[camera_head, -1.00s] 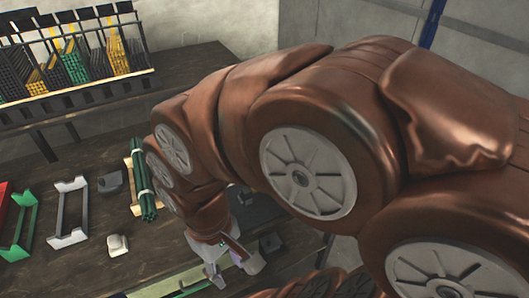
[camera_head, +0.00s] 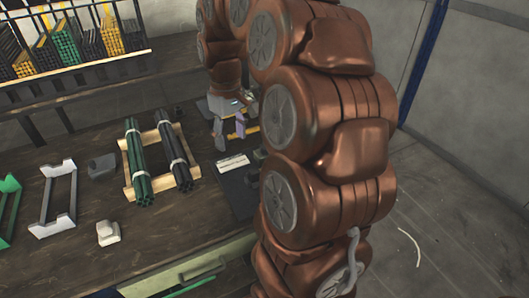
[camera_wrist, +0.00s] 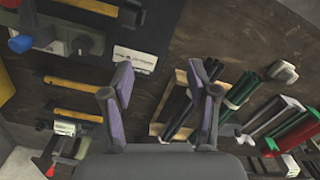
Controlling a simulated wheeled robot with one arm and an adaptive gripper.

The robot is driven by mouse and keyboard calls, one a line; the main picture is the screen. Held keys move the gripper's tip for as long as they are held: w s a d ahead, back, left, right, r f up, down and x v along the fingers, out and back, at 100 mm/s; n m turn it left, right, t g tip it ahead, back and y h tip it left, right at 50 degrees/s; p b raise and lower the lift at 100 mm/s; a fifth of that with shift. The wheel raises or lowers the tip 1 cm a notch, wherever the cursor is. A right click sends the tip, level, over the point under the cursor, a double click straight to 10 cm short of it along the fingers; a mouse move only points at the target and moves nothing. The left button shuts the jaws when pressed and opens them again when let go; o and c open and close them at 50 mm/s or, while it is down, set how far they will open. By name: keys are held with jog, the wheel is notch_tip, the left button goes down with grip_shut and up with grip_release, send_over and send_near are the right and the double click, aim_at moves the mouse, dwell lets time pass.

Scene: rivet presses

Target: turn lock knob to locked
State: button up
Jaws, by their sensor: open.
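My gripper (camera_head: 238,127) is above the right part of the bench in the head view, beside the dark press base (camera_head: 236,192) with a white label (camera_head: 232,161). In the wrist view my gripper (camera_wrist: 161,84) is open, with purple pads and nothing between them. At upper left there, a grey block with a dark round part (camera_wrist: 80,45) sits on the press, next to the label (camera_wrist: 134,58). A blue knob (camera_wrist: 20,44) is further left. I cannot tell which is the lock knob or how it is set. My arm hides part of the press in the head view.
Dark rods (camera_head: 174,158) and green rods (camera_head: 138,162) lie on a wooden rack left of my gripper. Yellow bars (camera_wrist: 75,113) lie near the press. A rod rack (camera_head: 75,75) stands behind.

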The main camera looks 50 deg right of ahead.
jog(key=m+b, duration=0.1)
jog(key=b, duration=0.2)
send_over(265, 148)
jog(key=w+d, duration=0.1)
notch_tip(265, 148, down, 5)
jog(key=shift+f, duration=3.75)
grip_shut()
